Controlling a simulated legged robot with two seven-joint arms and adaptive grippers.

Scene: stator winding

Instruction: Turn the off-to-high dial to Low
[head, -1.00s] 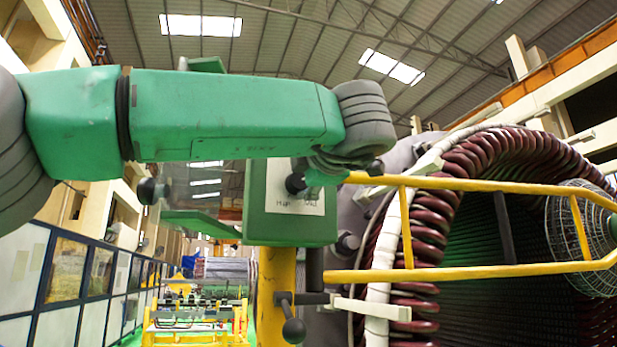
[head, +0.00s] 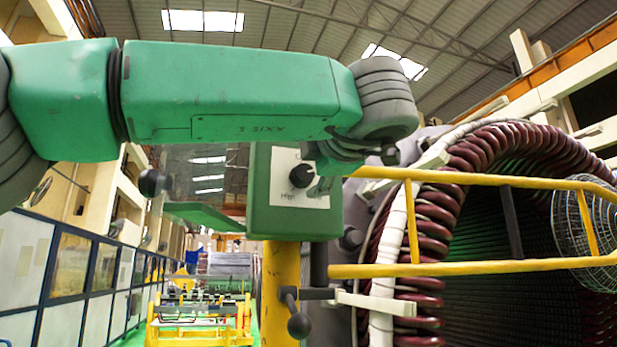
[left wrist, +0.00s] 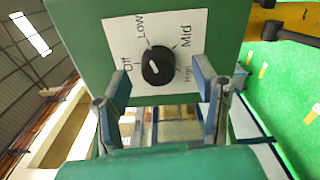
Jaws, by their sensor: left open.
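The off-to-high dial is a round black knob (left wrist: 158,66) on a white label (left wrist: 128,32), with Off at left, Low above, Mid at upper right and High at lower right. A pale mark shows on its face; I cannot surely tell which word it points at. In the head view the dial (head: 302,176) sits on the green control box (head: 292,222). My left gripper (left wrist: 160,74) is open, its fingers on either side of the knob and apart from it in the picture. In the head view the left gripper (head: 322,172) is partly hidden by its wrist. My right gripper is out of view.
The box stands on a yellow post (head: 280,290) with a black-knobbed lever (head: 299,325) below. A yellow railing (head: 470,268) runs to the right, before the stator with dark red coils (head: 424,225). A clear panel (head: 207,172) stands left of the box.

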